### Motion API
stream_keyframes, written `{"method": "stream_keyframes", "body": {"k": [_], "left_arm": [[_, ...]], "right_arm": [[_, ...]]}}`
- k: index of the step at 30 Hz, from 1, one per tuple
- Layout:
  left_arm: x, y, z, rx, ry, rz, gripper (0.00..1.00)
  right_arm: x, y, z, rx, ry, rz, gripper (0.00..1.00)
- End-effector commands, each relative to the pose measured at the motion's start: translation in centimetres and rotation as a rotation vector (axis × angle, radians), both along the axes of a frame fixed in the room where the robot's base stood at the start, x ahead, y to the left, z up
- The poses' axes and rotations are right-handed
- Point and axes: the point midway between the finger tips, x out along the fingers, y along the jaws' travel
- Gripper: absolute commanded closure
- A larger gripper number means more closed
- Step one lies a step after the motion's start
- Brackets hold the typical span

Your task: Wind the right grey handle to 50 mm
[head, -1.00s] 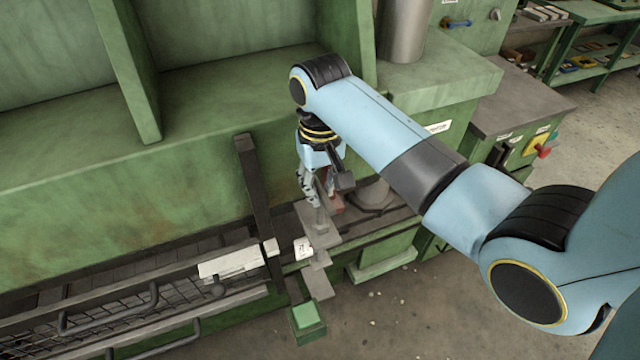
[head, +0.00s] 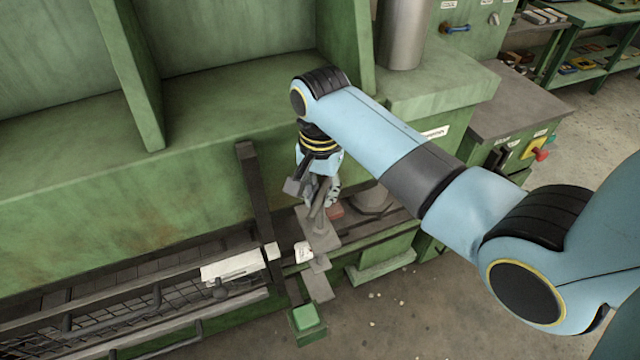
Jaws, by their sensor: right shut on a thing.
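My right gripper (head: 318,196) points down at the machine's front, at the right end of the rolls. It is shut on the right grey handle, which is mostly hidden by the fingers and wrist. A grey bracket plate (head: 318,232) lies just below the fingers. A small white label (head: 303,252) with unreadable marks sits beside the plate. A reading in millimetres cannot be made out. My left gripper does not show.
A dark upright bar (head: 258,195) stands left of the gripper. A white plate (head: 233,266) and a mesh guard with rails (head: 110,310) lie at lower left. A green block (head: 304,318) sits in front. A yellow switch box with a red knob (head: 538,152) is at right.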

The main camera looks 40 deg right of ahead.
Motion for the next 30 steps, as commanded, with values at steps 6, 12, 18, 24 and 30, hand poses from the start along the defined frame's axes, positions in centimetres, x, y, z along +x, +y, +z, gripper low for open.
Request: {"method": "stream_keyframes", "body": {"k": [6, 12, 18, 24, 30], "left_arm": [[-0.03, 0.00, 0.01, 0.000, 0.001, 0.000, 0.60], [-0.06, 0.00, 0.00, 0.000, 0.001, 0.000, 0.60], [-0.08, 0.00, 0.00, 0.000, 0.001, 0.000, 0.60], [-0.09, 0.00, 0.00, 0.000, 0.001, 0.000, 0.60], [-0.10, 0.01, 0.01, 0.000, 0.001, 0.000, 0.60]], "right_arm": [[0.09, 0.04, 0.06, 0.002, -0.002, -0.183, 1.00], [0.10, 0.04, 0.07, 0.001, -0.002, -0.436, 1.00], [0.11, 0.02, 0.08, 0.001, -0.002, -0.612, 1.00], [0.13, 0.01, 0.09, 0.002, -0.003, -0.858, 1.00], [0.14, -0.01, 0.10, 0.001, -0.004, -0.887, 1.00]]}}
